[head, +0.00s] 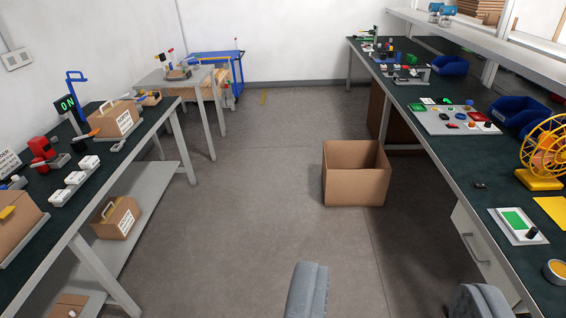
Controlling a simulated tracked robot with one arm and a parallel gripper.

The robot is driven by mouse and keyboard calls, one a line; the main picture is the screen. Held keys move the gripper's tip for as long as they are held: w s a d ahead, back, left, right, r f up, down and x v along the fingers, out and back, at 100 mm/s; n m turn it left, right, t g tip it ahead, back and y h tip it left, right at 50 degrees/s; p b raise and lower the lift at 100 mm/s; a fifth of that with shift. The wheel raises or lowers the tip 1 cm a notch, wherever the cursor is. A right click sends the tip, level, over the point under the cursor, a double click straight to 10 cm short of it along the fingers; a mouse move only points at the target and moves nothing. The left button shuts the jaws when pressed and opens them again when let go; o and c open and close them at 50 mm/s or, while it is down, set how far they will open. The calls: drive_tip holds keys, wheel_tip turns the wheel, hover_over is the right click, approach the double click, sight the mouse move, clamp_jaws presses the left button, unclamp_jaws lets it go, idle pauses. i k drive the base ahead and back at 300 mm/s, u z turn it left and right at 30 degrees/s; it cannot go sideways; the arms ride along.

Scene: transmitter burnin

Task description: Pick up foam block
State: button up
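I cannot pick out a foam block for certain among the many small items on the benches. My gripper does not show in the head view. Two grey rounded shapes stand at the bottom edge, cut off by the frame; they seem to be parts of my own body.
An open cardboard box (354,186) stands on the floor. The left bench (124,172) holds cartons and small devices. The right bench (437,147) holds trays, blue bins and a yellow fan (542,183). A blue cart (216,58) stands behind.

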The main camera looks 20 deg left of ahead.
sight(75, 178)
drive_tip(key=u, duration=0.15)
drive_tip(key=i, duration=1.3)
drive_tip(key=u, duration=0.6)
drive_tip(key=i, duration=1.35)
drive_tip(key=u, duration=0.7)
drive_tip(key=i, duration=1.05)
drive_tip(key=u, duration=0.25)
